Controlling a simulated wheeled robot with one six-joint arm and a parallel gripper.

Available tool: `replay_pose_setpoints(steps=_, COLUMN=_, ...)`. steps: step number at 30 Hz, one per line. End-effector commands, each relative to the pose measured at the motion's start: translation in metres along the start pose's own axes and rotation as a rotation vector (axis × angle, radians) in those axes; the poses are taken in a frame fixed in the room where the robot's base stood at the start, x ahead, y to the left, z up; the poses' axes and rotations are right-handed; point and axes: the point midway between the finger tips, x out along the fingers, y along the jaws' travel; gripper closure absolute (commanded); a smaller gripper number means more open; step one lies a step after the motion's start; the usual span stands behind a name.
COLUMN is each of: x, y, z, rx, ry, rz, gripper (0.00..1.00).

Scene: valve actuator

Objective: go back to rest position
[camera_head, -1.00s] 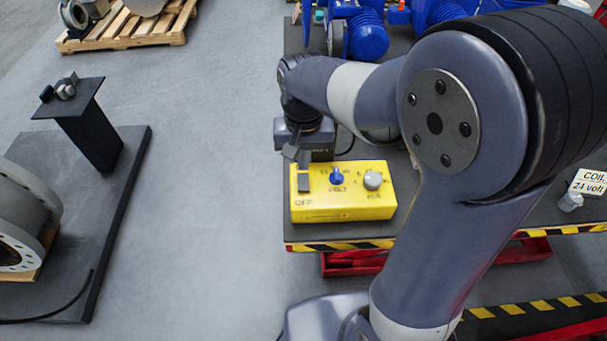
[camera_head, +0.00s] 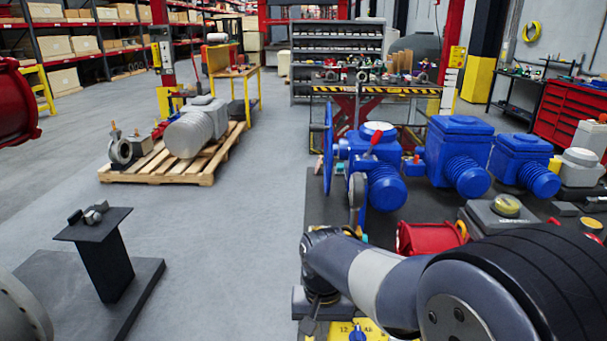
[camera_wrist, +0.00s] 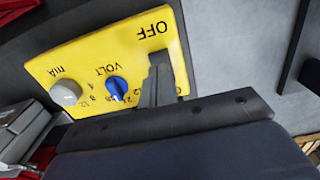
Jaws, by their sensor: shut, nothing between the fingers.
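My gripper (camera_head: 309,326) is at the bottom edge of the head view, beside the yellow control box (camera_head: 372,327). In the wrist view my gripper's fingers (camera_wrist: 160,72) are together with nothing between them. They show in front of the box's yellow face (camera_wrist: 105,47), near the OFF marking. I cannot tell whether the fingertips touch the box. The box has a blue VOLT knob (camera_wrist: 117,88) and a grey mA knob (camera_wrist: 66,92). In the head view most of the box is cut off by the frame and hidden by my arm.
Blue valve actuators (camera_head: 458,150) and a red part (camera_head: 425,238) stand on the bench behind my arm. A dark pedestal (camera_head: 103,255) stands at the left. A pallet (camera_head: 205,168) with a motor lies farther back. The grey floor (camera_head: 235,250) between them is clear.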

Motion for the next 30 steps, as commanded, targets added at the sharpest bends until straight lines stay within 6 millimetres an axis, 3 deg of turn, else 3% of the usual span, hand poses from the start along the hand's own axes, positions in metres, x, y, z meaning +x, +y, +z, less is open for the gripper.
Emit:
replay_pose_setpoints(steps=3, x=0.017, y=0.000, z=0.000, rx=0.000, ry=0.000, rz=0.000, gripper=1.00)
replay_pose_setpoints(steps=10, x=0.025, y=0.000, z=0.000, rx=0.000, ry=0.000, rz=0.000, gripper=1.00)
replay_pose_setpoints(steps=23, x=0.019, y=0.000, z=0.000, rx=0.000, ry=0.000, rz=0.000, gripper=1.00)
replay_pose_setpoints(steps=30, x=0.003, y=0.000, z=0.000, rx=0.000, ry=0.000, rz=0.000, gripper=1.00)
